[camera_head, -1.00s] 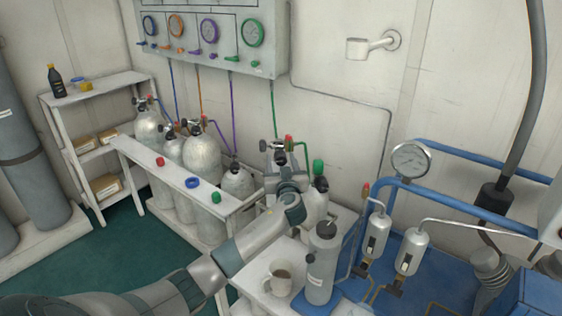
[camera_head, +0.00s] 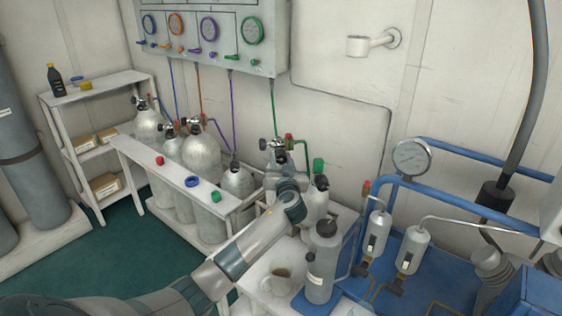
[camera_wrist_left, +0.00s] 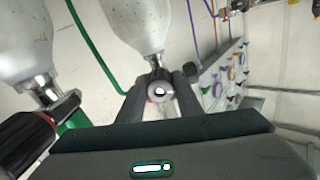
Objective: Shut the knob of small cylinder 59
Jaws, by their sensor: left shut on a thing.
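My left gripper (camera_head: 281,160) is at the valve of a small silver cylinder in the rack, by the green hose, in the head view. In the left wrist view its two dark fingers (camera_wrist_left: 160,88) are closed on either side of a round silver knob (camera_wrist_left: 160,92). The knob is at the neck of a pale cylinder (camera_wrist_left: 140,22). In the head view my gripper and wrist hide most of this cylinder. I cannot read the number 59 on any cylinder. My right gripper is in neither view.
A second cylinder (camera_wrist_left: 20,45) with a red and black valve part is close by in the wrist view. Blue pipes and a gauge (camera_head: 411,157) are to the right.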

